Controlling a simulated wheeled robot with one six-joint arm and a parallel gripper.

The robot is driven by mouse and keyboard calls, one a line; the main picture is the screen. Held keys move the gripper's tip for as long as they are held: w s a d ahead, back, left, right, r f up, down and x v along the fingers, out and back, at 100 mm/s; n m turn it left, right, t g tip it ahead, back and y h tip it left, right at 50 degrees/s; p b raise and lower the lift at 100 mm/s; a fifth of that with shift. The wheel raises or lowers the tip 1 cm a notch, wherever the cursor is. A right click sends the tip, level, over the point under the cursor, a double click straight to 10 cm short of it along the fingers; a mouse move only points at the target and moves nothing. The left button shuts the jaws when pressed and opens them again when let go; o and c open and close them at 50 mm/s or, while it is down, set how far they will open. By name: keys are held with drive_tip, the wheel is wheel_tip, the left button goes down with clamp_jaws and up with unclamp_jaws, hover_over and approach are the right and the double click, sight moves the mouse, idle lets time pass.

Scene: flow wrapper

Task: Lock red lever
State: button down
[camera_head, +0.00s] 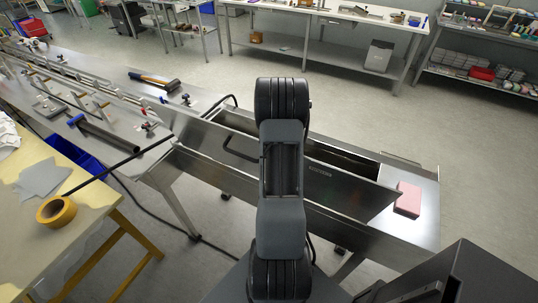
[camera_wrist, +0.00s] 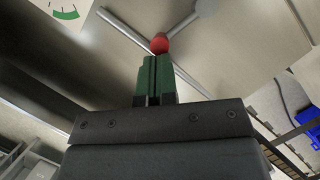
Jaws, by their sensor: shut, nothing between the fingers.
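The red lever shows in the wrist view as a round red knob (camera_wrist: 159,43). A grey bar runs from behind the knob up to a round grey hub at the top right, in front of a metal panel. My gripper (camera_wrist: 154,57) has two green fingers pressed together with nothing between them. Its tips appear just below the knob in the picture; I cannot tell whether they touch it. In the head view my arm blocks part of the machine, and my gripper is not visible there.
The long metal machine (camera_head: 230,178) has an open flap at its front. A pink-red block (camera_head: 407,199) lies on its right end. A wooden table with a yellow tape roll (camera_head: 56,211) stands at the left. A blue bin (camera_head: 72,157) is beside it. Open floor lies behind the machine.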

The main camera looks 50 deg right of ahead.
drive_tip(key=s+m, duration=0.1)
drive_tip(key=s+m+y, duration=0.1)
drive_tip(key=shift+d+m+t, duration=0.15)
drive_tip(key=shift+m+t, duration=0.15)
drive_tip(key=shift+m, duration=0.1)
drive_tip(key=s+m, duration=0.1)
drive_tip(key=s+m+t, duration=0.1)
drive_tip(key=m, duration=0.1)
drive_tip(key=shift+m+y, duration=0.3)
drive_tip(key=shift+y, duration=0.1)
drive_tip(key=shift+f, duration=0.1)
drive_tip(key=shift+w+a, duration=0.15)
drive_tip(key=shift+a, duration=0.15)
drive_tip(key=shift+w+a, duration=0.3)
drive_tip(key=shift+a, duration=0.3)
drive_tip(key=v, duration=1.4)
drive_tip(key=shift+d, duration=0.1)
